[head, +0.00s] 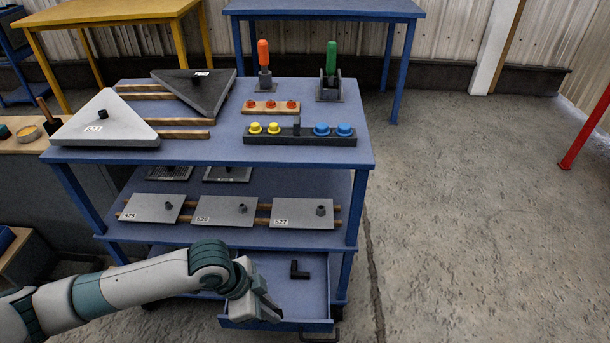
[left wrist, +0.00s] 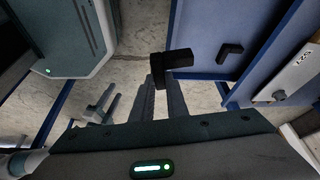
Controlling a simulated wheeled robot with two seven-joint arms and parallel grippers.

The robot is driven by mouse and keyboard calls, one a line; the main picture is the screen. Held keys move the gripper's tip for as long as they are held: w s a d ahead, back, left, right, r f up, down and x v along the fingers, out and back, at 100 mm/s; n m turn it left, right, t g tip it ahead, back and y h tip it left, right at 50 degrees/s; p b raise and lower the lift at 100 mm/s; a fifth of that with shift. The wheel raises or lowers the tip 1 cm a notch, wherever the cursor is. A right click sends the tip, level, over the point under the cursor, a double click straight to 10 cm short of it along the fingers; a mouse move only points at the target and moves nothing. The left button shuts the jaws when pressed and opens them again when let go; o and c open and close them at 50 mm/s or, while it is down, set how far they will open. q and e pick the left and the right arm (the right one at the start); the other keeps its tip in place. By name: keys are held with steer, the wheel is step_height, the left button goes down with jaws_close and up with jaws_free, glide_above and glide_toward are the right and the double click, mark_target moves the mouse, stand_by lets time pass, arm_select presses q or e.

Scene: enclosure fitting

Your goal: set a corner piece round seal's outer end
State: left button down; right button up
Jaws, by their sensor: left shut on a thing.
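My left gripper (head: 268,309) is at the front left of the open drawer (head: 262,318) in the head view. In the left wrist view its fingers (left wrist: 163,88) are shut on a black L-shaped corner piece (left wrist: 180,59). The held piece is hard to make out in the head view. A second black corner piece (head: 299,270) lies in the drawer, apart from the gripper; it also shows in the left wrist view (left wrist: 229,52). I cannot make out the seal. A grey forked shape (left wrist: 101,106) in the left wrist view may be my right gripper; its state is unclear.
The blue cart (head: 210,152) carries grey triangular panels (head: 104,121), a block of yellow and blue knobs (head: 300,139), red knobs (head: 270,107) and two upright handled tools. Several grey plates (head: 226,210) lie on its middle shelf.

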arm_select(q)
steer(key=w+a+r+n+t+y+p, duration=0.1)
steer(key=w+a+r+n+p, duration=0.1)
steer(key=r, duration=0.8)
steer(key=w+a+r+n+t+y+p, duration=0.1)
steer(key=w+a+r+n+y+p, duration=0.1)
steer(key=w+a+r+n, duration=0.3)
steer(key=w+a+r+n+t+y+p, duration=0.1)
steer(key=w+a+r+n+p, duration=0.2)
steer(key=r+n, duration=0.6)
steer(key=shift+w+a+r+t+y, duration=0.25)
steer(key=shift+a+r, duration=1)
steer(key=shift+r, duration=2)
arm_select(e)
step_height(320, 180, down, 10)
steer(key=a+t, duration=0.2)
steer(key=shift+r+y, duration=0.25)
steer(key=shift+y, duration=0.05)
arm_select(q)
steer(key=shift+s, duration=0.1)
arm_select(e)
steer(key=shift+c, duration=0.4)
